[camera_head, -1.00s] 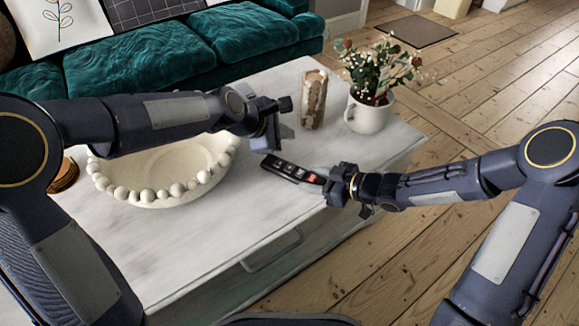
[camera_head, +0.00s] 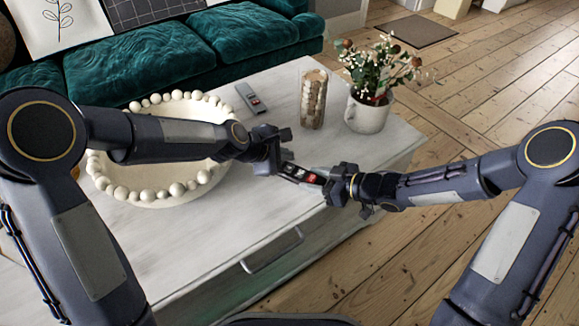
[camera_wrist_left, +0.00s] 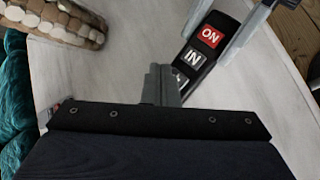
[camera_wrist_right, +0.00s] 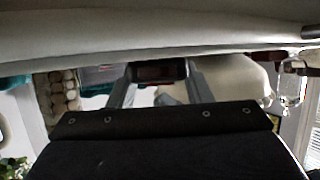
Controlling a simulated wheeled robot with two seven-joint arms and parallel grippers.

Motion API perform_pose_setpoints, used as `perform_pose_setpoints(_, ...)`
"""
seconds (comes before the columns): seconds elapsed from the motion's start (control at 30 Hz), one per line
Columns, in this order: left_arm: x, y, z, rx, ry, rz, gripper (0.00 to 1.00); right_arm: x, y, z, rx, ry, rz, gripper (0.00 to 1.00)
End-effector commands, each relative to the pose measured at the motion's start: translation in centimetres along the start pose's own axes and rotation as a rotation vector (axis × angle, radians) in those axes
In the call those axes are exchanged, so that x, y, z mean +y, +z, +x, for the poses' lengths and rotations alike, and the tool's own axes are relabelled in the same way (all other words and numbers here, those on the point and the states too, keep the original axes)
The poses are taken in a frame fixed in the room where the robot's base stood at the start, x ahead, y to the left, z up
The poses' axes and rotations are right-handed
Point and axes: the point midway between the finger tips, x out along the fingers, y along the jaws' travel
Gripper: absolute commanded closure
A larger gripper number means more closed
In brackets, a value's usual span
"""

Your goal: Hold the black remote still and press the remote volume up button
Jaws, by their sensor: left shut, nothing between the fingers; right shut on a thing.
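The remote's end also shows in the right wrist view (camera_wrist_right: 158,71). My left gripper (camera_head: 277,165) is shut and empty, with its tips at the remote's far left end. In the left wrist view its fingertips (camera_wrist_left: 163,80) are beside the lower buttons and partly hide them; I cannot tell if they touch.
A grey remote (camera_head: 250,98) lies on the white table (camera_head: 225,235). A beaded bowl (camera_head: 150,198) is under my left arm. A tall jar (camera_head: 313,100) and a white flowerpot (camera_head: 367,114) stand behind the grippers. A teal sofa (camera_head: 180,55) is beyond.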

Motion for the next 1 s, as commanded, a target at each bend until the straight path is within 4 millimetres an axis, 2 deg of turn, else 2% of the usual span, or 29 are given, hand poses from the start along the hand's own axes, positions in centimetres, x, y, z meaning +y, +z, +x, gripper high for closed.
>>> perform_pose_setpoints(0.23,-0.66,-0.66,0.88,0.000,0.001,-0.001,1.00,0.00,-0.03,0.00,0.000,0.000,0.000,0.80)
perform_pose_setpoints(1.0,-0.67,-0.65,0.90,0.000,0.001,0.000,1.00,0.00,-0.02,0.00,0.000,0.000,0.000,0.80)
